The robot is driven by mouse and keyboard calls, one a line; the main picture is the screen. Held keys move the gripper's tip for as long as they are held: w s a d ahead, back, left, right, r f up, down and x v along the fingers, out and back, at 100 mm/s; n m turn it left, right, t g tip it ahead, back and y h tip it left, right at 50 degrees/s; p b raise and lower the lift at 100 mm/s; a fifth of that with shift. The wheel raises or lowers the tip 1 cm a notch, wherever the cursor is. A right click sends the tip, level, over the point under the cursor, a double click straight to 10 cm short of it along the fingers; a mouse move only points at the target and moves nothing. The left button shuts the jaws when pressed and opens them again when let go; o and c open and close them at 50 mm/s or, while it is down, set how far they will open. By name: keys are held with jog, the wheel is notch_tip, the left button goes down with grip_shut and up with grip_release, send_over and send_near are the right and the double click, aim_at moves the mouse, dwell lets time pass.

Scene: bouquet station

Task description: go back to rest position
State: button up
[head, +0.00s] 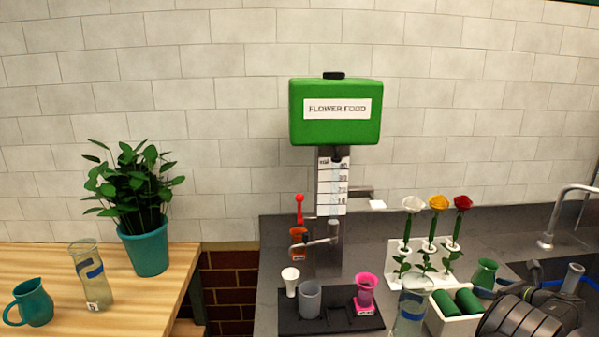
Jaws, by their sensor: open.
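Dark, rounded parts of my arm (520,318) show at the lower right corner, cut off by the frame's bottom edge. I cannot make out my gripper's fingertips among them. Nothing is visibly held. The parts lie just right of the white box with green rolls and in front of the sink area.
A clear vase (411,305) and a white box (445,318) stand close left of my arm. A green cup (485,274) and three roses in a white rack (428,246) are behind. The green flower food dispenser (335,130) stands mid-counter; a tap (546,238) is at right.

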aim_at(493, 275)
jog(key=v, duration=0.9)
jog(key=shift+w, duration=0.1)
jog(key=x, duration=1.1)
jog(key=shift+w+a+f, duration=0.15)
jog(key=shift+w+f, duration=0.1)
notch_tip(493, 275, up, 4)
jog(key=shift+s+r, duration=0.2)
jog(key=w+a+r+v, duration=0.1)
jog(key=r+v, duration=0.2)
jog(key=v, duration=1)
jog(key=w+a+r, duration=0.5)
jog(key=a+r, duration=0.1)
jog(key=r, duration=0.2)
jog(key=w+a+r, duration=0.4)
jog(key=a+r, duration=0.3)
jog(key=r, duration=0.2)
jog(key=w+a+r, duration=0.2)
jog(key=a+r, duration=0.5)
jog(key=a, duration=0.3)
jog(key=w+a+r, duration=0.3)
jog(key=a+r, duration=0.4)
jog(key=a, duration=0.3)
jog(key=shift+w, duration=0.25)
jog(key=shift+f, duration=0.1)
